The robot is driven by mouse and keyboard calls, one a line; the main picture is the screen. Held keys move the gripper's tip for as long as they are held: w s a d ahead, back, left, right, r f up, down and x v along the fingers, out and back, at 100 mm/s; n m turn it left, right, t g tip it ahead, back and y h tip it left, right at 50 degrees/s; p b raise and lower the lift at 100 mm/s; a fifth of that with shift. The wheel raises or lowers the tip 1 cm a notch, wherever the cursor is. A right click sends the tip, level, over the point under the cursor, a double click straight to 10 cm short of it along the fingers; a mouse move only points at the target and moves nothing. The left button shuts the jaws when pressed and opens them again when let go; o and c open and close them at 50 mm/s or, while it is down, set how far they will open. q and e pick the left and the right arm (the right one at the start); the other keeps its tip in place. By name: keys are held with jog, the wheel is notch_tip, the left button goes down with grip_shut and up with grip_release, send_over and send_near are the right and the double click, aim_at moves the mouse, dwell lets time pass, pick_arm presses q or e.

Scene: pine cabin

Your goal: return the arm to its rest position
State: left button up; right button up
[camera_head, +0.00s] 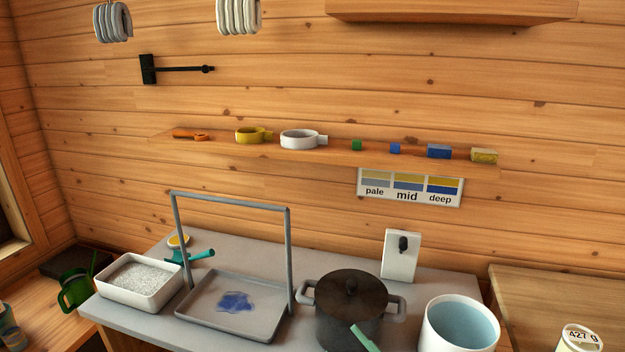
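Neither of my arms nor grippers shows in the head view. The view holds a grey counter (340,262) against a pine wall. On it stand a grey tray (262,325) with an upright grey frame and a blue patch inside, and a dark lidded pot (345,300). A teal bar (363,337) shows in front of the pot; its lower end is cut off by the frame edge, so I cannot tell what it belongs to.
A white bin (134,296) of pale grains, a teal-handled tool (192,256) and a white bucket (458,308) of bluish liquid crowd the counter. A wall shelf (220,147) holds cups and small blocks. A green can (76,290) stands at lower left.

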jog(key=s+d+f+m+g+h, duration=0.2)
jog(key=s+d+f+m+h, duration=0.1)
jog(key=f, duration=0.5)
jog(key=s+d+f+m+g+h, duration=0.2)
jog(key=s+d+f+m+h, duration=0.1)
jog(key=s+f, duration=0.5)
jog(key=s+d+f+m+g+h, duration=0.2)
jog(key=s+d+f+m+h, duration=0.2)
jog(key=f, duration=0.6)
jog(key=shift+s+d+m+g+p, duration=0.25)
jog(key=shift+s+m+g+p, duration=0.35)
jog(key=shift+m, duration=0.5)
jog(key=shift+s+f, duration=0.1)
